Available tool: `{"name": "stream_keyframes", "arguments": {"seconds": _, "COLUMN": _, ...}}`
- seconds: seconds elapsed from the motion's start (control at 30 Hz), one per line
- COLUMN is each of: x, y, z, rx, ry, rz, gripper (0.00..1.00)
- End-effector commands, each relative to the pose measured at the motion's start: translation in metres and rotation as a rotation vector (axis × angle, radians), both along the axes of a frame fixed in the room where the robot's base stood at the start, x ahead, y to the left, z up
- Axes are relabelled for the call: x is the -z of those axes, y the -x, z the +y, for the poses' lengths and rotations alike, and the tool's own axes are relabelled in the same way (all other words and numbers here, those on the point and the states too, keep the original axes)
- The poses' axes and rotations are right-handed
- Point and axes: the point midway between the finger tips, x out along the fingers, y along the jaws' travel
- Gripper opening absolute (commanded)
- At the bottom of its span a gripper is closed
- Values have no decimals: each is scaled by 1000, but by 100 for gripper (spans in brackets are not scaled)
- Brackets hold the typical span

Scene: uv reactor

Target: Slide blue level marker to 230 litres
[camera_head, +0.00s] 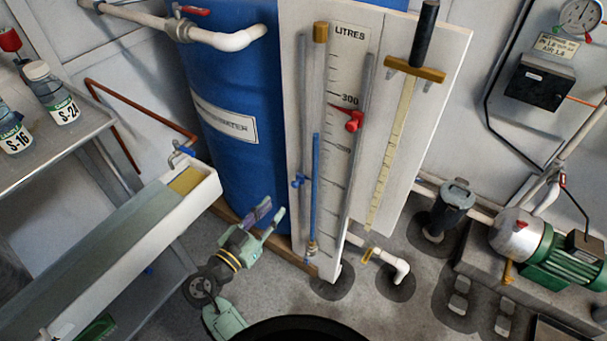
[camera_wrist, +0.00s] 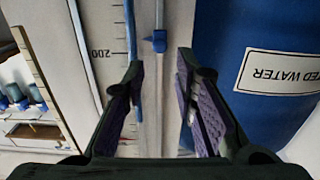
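The blue level marker (camera_head: 299,181) sits on a slim vertical rail at the left edge of the LITRES scale board (camera_head: 344,60). In the wrist view the blue marker (camera_wrist: 158,40) is close to the height of the 200 label, just beyond my fingertips and between their lines. My gripper (camera_head: 265,214), with green fingers and purple pads, is to the lower left of the marker. In the wrist view my gripper (camera_wrist: 160,68) is open and empty, apart from the marker. The blue column in the sight tube (camera_head: 316,180) stands beside the rail.
A red marker (camera_head: 352,121) sits on the right rail, below the 300 label. The blue water tank (camera_head: 235,100) stands close to the left of the board. A white trough (camera_head: 205,187) and a shelf with bottles (camera_head: 40,130) are farther left. A pump (camera_head: 560,262) stands at right.

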Motion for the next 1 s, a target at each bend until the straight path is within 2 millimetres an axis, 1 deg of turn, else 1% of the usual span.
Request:
{"name": "stream_keyframes", "arguments": {"seconds": 0.17, "x": -2, "y": -14, "z": -11, "rx": 3, "ry": 0, "rz": 0, "gripper": 26}}
{"name": "stream_keyframes", "arguments": {"seconds": 0.4, "x": -4, "y": -51, "z": -38, "rx": 4, "ry": -1, "rz": 1, "gripper": 26}}
{"name": "stream_keyframes", "arguments": {"seconds": 0.6, "x": -2, "y": -76, "z": -55, "rx": 1, "ry": 0, "rz": 0, "gripper": 26}}
{"name": "stream_keyframes", "arguments": {"seconds": 0.8, "x": 0, "y": -86, "z": -62, "rx": 0, "ry": -1, "rz": 0, "gripper": 26}}
{"name": "stream_keyframes", "arguments": {"seconds": 1.0, "x": 0, "y": -87, "z": -63, "rx": 0, "ry": -1, "rz": 1, "gripper": 26}}
